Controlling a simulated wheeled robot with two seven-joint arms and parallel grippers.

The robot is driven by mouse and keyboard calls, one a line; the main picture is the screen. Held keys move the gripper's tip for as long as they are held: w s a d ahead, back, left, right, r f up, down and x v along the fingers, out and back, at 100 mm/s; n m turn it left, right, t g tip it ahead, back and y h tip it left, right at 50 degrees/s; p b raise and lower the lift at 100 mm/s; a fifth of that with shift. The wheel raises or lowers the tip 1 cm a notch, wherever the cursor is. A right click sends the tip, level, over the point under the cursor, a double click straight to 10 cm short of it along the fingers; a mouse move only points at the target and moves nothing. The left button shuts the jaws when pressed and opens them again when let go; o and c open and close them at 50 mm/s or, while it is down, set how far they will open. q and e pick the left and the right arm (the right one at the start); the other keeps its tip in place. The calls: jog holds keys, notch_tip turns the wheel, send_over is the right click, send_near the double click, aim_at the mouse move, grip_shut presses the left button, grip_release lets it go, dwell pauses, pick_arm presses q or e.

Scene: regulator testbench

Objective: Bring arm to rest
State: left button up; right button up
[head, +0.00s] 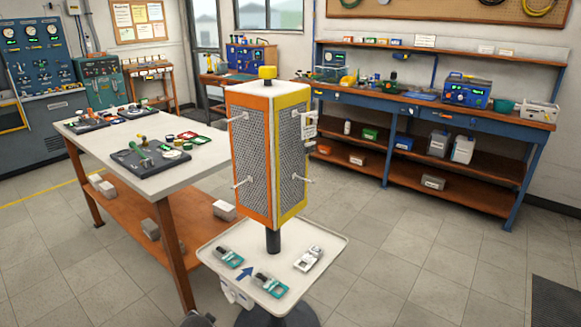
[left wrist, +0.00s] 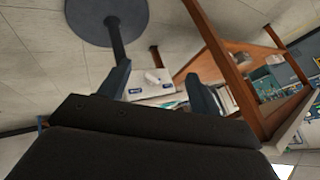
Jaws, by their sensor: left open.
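My left gripper (left wrist: 158,80) shows in the left wrist view with its two dark fingers spread apart and nothing between them. Beyond the fingers are the round grey base (left wrist: 104,18) and pole of a stand, and the wooden table legs. In the head view only a small dark piece, perhaps of my left arm, shows at the bottom edge, left of the stand. My right gripper is in neither view.
A stand with an orange and yellow mesh-sided box (head: 252,160) and a white tray (head: 323,285) holding several small devices is close in front. A white-topped workbench (head: 190,185) is to its left. A long bench (head: 400,103) lines the back wall.

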pick_arm(q)
jog(key=s+d+r+n+g+h+p, duration=0.1)
jog(key=s+d+r, duration=0.2)
jog(key=s, duration=0.4)
jog(key=s+d+r+n+g+h+p, duration=0.1)
jog(key=s+d+r, duration=0.25)
jog(key=s, duration=0.45)
jog(key=s+d+r+n+g+h+p, duration=0.1)
jog(key=s+d+r, duration=0.25)
jog(key=s, duration=0.35)
jog(key=s+d+f+g+p, duration=0.1)
jog(key=s+f+g+p, duration=0.1)
jog(key=s, duration=1)
jog(key=shift+s+d+f+n, duration=0.25)
jog(key=shift+f+n, duration=0.15)
jog(key=shift+f, duration=0.15)
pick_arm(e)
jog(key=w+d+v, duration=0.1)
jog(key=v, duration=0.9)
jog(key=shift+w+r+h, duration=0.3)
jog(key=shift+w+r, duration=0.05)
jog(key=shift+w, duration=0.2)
pick_arm(q)
jog(key=shift+p, duration=0.3)
